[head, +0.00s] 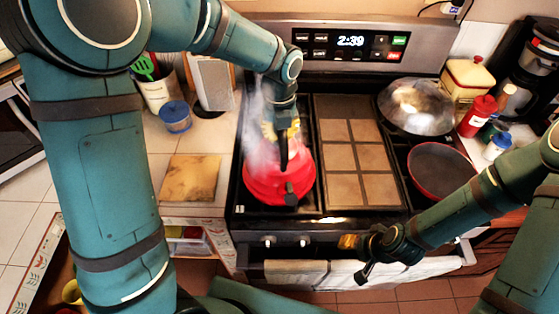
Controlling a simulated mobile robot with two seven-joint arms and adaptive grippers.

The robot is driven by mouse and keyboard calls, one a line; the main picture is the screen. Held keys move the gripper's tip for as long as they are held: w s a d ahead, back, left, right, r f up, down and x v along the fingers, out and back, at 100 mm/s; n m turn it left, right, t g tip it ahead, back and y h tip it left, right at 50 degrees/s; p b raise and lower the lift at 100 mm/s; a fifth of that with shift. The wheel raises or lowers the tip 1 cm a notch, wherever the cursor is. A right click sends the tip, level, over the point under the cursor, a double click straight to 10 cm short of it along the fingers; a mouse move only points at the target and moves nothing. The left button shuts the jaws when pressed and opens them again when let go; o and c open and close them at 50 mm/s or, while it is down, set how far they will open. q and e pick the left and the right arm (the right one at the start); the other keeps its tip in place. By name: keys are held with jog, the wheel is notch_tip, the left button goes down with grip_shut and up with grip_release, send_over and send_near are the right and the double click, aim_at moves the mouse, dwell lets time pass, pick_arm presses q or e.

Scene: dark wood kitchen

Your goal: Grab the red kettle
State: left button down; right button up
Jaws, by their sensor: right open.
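The red kettle (265,180) stands on the left burners of the stove, with steam rising at its left side. My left gripper (284,150) points down at the top of the kettle, where the handle is. Its fingers overlap the kettle's dark parts, so I cannot tell whether they are open or closed around the handle. My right gripper (362,258) is open and empty in front of the stove, near the oven handle, well away from the kettle.
A griddle plate (352,160) covers the stove's middle. A lidded pan (415,105) and a red-rimmed pan (440,170) sit on the right. An open drawer (195,240) is below.

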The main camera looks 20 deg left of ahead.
pick_arm(q)
jog(key=shift+r, duration=0.3)
